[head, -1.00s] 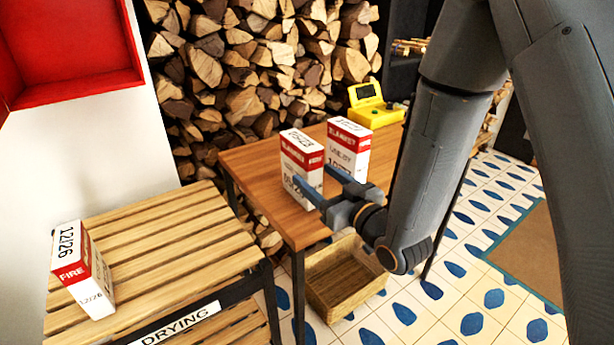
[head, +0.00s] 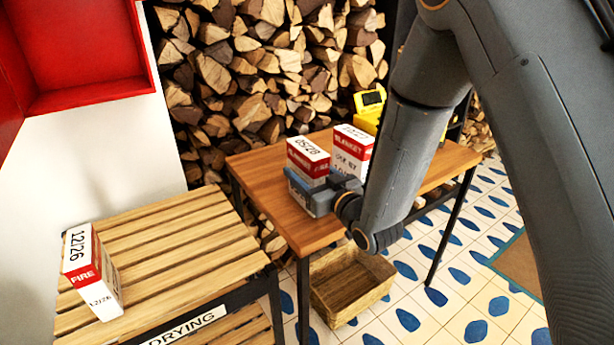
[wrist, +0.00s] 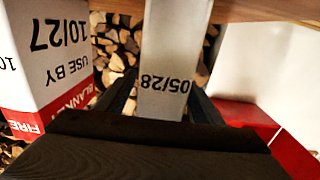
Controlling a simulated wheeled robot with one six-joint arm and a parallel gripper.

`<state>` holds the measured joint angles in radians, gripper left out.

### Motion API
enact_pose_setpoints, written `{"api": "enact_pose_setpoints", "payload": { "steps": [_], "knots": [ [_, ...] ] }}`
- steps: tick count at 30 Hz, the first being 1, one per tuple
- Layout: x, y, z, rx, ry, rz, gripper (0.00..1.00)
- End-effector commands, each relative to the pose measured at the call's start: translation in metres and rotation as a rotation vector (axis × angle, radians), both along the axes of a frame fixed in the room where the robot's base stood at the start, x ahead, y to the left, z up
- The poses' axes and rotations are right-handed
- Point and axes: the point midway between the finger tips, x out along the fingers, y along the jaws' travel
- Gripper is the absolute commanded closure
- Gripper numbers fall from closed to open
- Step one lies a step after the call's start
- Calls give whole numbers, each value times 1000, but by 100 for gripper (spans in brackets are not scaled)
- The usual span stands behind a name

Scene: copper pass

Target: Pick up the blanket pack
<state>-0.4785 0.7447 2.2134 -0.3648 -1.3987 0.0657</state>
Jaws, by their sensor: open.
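A white-and-red blanket pack marked 05/28 (head: 308,155) stands upright on the wooden table. My gripper (head: 318,190) is open at table height around this pack, its lower part hidden by the fingers. In the wrist view, the 05/28 pack (wrist: 170,45) stands between the two spread fingers of the gripper (wrist: 160,105). A second pack (head: 352,150), marked 10/27 in the wrist view (wrist: 60,50), stands close beside it. A third pack marked 12/26 (head: 92,270) stands on the slatted rack at the left.
The wooden table (head: 265,180) has a yellow device (head: 368,108) at its back. The slatted rack (head: 180,250) bears a DRYING label. A wicker crate (head: 350,285) is on the tiled floor. A red box (head: 85,60) hangs on the wall. Stacked firewood is behind.

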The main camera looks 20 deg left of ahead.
Motion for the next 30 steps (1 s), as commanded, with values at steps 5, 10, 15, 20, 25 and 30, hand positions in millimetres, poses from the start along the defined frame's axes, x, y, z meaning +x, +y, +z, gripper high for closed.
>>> {"api": "enact_pose_setpoints", "payload": {
  "steps": [5,10,15,20,25,30],
  "knots": [
    [0,0,0,0,0,0,66],
    [0,0,0,0,0,0,95],
    [0,0,1,2,-3,0,100],
    [0,0,3,2,-3,0,100],
    [0,0,13,2,-5,0,100],
    [1,0,35,3,-8,0,100]
  ]
}}
